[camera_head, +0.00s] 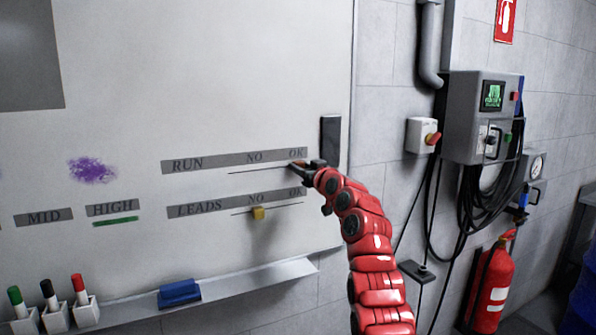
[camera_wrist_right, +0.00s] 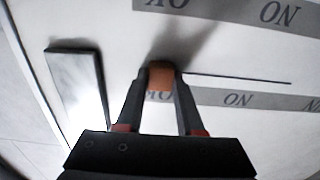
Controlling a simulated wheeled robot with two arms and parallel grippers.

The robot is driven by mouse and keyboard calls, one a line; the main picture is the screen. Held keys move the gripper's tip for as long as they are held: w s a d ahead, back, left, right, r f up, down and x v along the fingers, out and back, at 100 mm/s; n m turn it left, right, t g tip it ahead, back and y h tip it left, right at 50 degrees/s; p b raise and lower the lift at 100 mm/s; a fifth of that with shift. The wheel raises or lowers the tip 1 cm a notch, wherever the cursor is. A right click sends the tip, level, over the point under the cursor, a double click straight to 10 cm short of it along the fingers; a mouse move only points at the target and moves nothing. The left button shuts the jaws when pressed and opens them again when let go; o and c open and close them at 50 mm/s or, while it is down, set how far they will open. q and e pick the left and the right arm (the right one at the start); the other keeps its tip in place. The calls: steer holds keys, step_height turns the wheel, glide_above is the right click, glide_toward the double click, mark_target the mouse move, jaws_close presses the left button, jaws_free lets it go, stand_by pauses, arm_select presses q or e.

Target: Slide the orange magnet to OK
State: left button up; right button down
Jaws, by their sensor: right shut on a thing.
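The orange magnet (camera_wrist_right: 160,80) is between the fingertips of my right gripper (camera_wrist_right: 160,76) in the right wrist view. The gripper is shut on it. In that upside-down view the magnet sits at the OK end of the thin slide line (camera_wrist_right: 235,79), in line with the OK word, which it and a finger partly cover. In the head view my right gripper (camera_head: 300,167) reaches the whiteboard (camera_head: 240,80) just under OK on the RUN strip (camera_head: 225,161), and hides the magnet. My left gripper is not in view.
A yellow magnet (camera_head: 258,213) sits under NO on the LEADS strip (camera_head: 225,204) below. A dark block (camera_head: 330,142) is on the board right of OK. A tray (camera_head: 230,285) holds a blue eraser (camera_head: 179,293). A control box (camera_head: 480,115) hangs on the right wall.

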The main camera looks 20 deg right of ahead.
steer(key=c, duration=0.8)
jaws_free()
steer(key=shift+d, duration=0.25)
steer(key=shift+o, duration=1.4)
steer(key=shift+s+d, duration=0.1)
steer(key=shift+d, duration=0.05)
steer(key=shift+a, duration=0.2)
steer(key=shift+s, duration=0.1)
steer(key=s+b, duration=0.5)
steer(key=s, duration=1.2)
steer(key=shift+d, duration=0.35)
